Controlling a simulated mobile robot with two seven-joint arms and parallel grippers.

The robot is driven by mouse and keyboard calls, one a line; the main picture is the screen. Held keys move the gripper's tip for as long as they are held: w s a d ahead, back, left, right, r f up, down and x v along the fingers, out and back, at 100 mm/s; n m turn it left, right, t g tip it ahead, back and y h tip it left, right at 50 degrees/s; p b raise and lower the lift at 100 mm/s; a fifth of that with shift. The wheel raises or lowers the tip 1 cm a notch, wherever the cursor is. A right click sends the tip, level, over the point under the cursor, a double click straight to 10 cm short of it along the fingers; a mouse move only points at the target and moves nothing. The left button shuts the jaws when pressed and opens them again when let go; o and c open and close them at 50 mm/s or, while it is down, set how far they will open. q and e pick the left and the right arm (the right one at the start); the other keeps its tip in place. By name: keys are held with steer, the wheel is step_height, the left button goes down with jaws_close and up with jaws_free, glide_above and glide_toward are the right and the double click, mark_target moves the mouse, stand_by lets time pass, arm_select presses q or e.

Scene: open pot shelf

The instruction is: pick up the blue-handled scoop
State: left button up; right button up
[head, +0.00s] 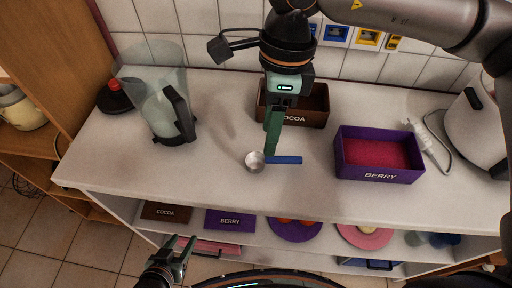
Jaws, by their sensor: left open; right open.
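The blue-handled scoop (285,160) lies on the white counter near its middle, with its round metal bowl to the left and its blue handle to the right. My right gripper (271,145) points down from above, its green fingers just above or beside the scoop where bowl and handle meet. Its fingers overlap in this view, and I cannot tell whether they touch the scoop. It holds nothing visible. My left gripper (180,248) is open and empty, low at the front left, in front of the lower shelf.
A brown cocoa box (312,116) stands behind the scoop, close to my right gripper. A purple berry box (378,174) is to the right, a clear blender jug (165,110) to the left. A white kettle (477,130) stands far right. The counter (200,175) is clear left of the scoop.

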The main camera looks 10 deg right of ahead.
steer(key=w+d+t+h, duration=0.1)
steer(key=w+d, duration=0.2)
glide_above(278, 158)
step_height(278, 158, down, 6)
steer(key=shift+w+d+r, duration=0.1)
steer(key=shift+w+r, duration=0.05)
steer(key=shift+r, duration=0.1)
steer(key=shift+f, duration=2.95)
jaws_close()
